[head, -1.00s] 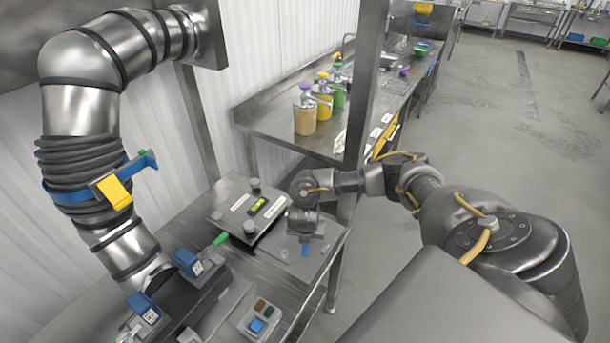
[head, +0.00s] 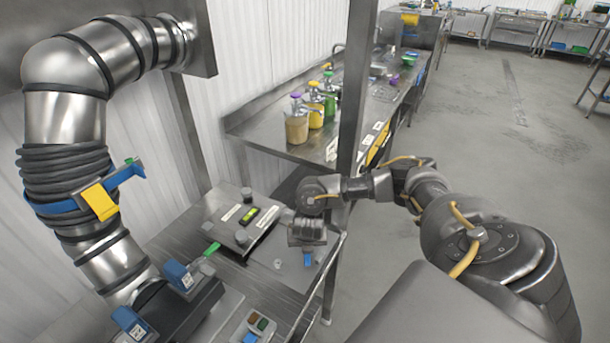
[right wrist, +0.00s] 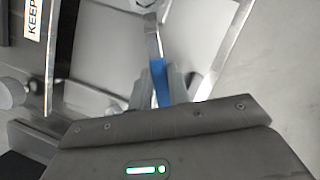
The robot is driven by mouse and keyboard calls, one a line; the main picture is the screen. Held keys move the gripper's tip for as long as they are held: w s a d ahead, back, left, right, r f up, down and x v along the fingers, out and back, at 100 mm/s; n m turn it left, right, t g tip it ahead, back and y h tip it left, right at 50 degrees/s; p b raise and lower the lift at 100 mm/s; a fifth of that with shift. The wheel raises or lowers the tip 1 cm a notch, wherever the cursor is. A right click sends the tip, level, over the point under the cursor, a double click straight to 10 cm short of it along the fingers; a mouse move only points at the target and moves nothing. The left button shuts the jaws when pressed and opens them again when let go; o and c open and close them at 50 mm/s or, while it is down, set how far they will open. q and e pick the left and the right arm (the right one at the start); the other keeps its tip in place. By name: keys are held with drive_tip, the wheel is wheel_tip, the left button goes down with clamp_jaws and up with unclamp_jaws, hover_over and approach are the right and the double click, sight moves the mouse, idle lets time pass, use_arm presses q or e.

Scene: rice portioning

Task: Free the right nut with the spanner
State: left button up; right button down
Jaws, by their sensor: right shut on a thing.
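My right gripper (head: 307,246) is over the right part of the steel bench, pointing down. It is shut on the spanner's blue handle (right wrist: 160,82), which also shows below the fingers in the head view (head: 307,259). The spanner's metal shaft (right wrist: 152,40) runs up from the handle in the right wrist view; its far end is not clear. A flat steel unit (head: 225,222) lies left of the gripper, with round grey knobs at its far (head: 246,194) and near (head: 241,237) sides. I cannot tell which part is the right nut. My left gripper is out of view.
A yellow-green level (head: 250,215) and white labels sit on the unit. A ribbed steel duct (head: 65,175) stands at left. Blue clamps (head: 179,275) and a button box (head: 257,326) are nearer. A post (head: 357,90) and pump bottles (head: 297,128) stand behind.

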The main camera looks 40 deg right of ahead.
drive_tip(key=shift+d, duration=0.1)
drive_tip(key=shift+s+d+f+n+b, duration=0.15)
drive_tip(key=shift+s+d+n+b, duration=0.15)
drive_tip(key=shift+b, duration=0.45)
drive_tip(key=shift+s+d+n+b, duration=0.15)
drive_tip(key=shift+d+n+b, duration=0.1)
drive_tip(key=shift+n+b, duration=0.25)
drive_tip(key=shift+s, duration=0.1)
drive_tip(key=shift+d, duration=0.1)
